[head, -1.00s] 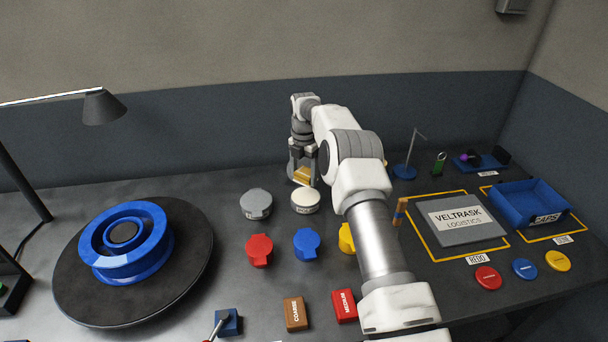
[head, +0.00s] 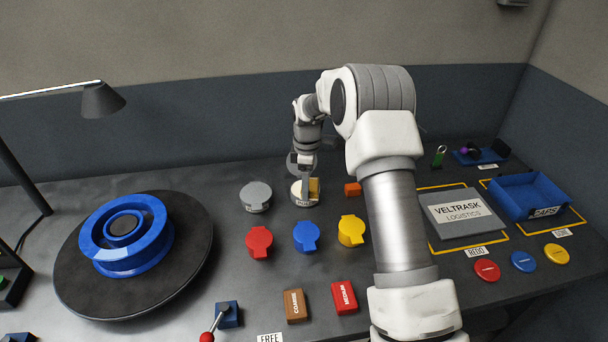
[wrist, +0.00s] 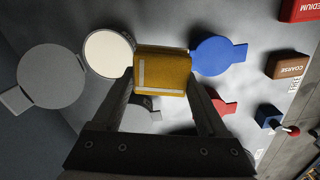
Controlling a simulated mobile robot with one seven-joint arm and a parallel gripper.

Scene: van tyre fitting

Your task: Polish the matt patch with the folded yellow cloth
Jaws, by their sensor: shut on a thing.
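The folded yellow cloth (wrist: 163,72) is between my fingertips in the wrist view, a thick yellow pad with a pale stripe. In the head view the cloth (head: 314,187) shows partly at my gripper (head: 306,182), over or just beside the white round tin (head: 299,198); I cannot tell whether it touches the tin. My gripper is shut on the cloth. The blue wheel rim (head: 155,222) lies on the dark round turntable (head: 187,265) at the left, well away from my gripper. Lighter areas show on the rim, but I cannot tell which is the matt patch.
A grey round tin (head: 256,196) stands left of the white one. Red (head: 259,242), blue (head: 306,237) and yellow (head: 351,231) lids lie in front. A lamp (head: 102,100) overhangs the left side. A grey tray (head: 459,215) and blue bin (head: 529,195) stand at the right.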

